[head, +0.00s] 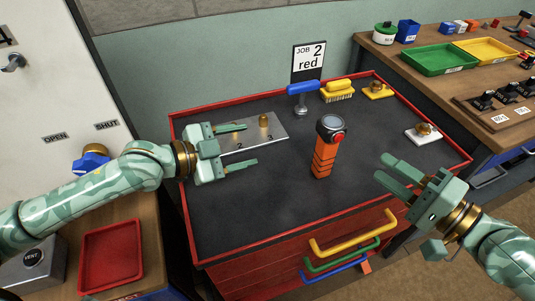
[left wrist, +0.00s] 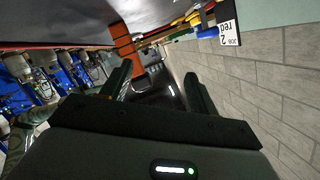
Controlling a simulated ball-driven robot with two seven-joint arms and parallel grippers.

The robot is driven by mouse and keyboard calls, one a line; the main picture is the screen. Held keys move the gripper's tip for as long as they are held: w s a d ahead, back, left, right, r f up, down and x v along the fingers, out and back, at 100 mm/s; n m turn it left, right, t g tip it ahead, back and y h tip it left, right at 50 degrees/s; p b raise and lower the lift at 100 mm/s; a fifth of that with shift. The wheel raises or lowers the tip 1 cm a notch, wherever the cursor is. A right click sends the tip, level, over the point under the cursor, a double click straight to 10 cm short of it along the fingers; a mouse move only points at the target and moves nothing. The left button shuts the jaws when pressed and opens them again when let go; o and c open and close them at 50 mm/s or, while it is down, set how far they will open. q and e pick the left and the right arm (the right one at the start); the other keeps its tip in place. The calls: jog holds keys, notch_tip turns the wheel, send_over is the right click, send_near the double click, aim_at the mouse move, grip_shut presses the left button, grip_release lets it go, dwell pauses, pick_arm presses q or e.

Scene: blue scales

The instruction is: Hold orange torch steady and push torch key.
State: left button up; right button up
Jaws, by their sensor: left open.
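The orange torch (head: 323,158) stands upright on the dark worktop, its dark round head (head: 331,127) at the top. In the left wrist view the orange torch body (left wrist: 124,42) shows beyond the gap between the fingers. My right gripper (head: 381,168) is to the right of the torch, apart from it; its fingers look parted and empty.
The worktop has a red rim (head: 202,240). A metal plate (head: 258,133) with a brass knob lies left. A white block (head: 423,135) sits right. The front worktop is clear.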

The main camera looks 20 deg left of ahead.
aim_at(330, 155)
pick_arm(q)
jog(key=w+d+f+n+g, duration=0.1)
jog(key=w+d, duration=0.1)
jog(key=d, duration=0.4)
jog(key=w+d+f+n+h, duration=0.1)
jog(key=w+d+f+n, duration=0.1)
jog(key=d, duration=0.4)
jog(key=w+d+f+n+g, duration=0.1)
jog(key=w+d+f, duration=0.1)
jog(key=w+d, duration=0.2)
jog(key=shift+d+f+n+g, duration=0.15)
jog(key=shift+d+n, duration=0.05)
jog(key=shift+d, duration=0.6)
jog(key=shift+d+f+n+g, duration=0.1)
jog(key=shift+d+n+g, duration=0.1)
jog(key=shift+d, duration=0.55)
pick_arm(e)
jog(key=shift+d, duration=0.1)
pick_arm(q)
jog(key=shift+c, duration=0.3)
jog(key=c, duration=1)
jog(key=shift+c, duration=1.2)
pick_arm(e)
jog(key=shift+c, duration=0.6)
grip_shut()
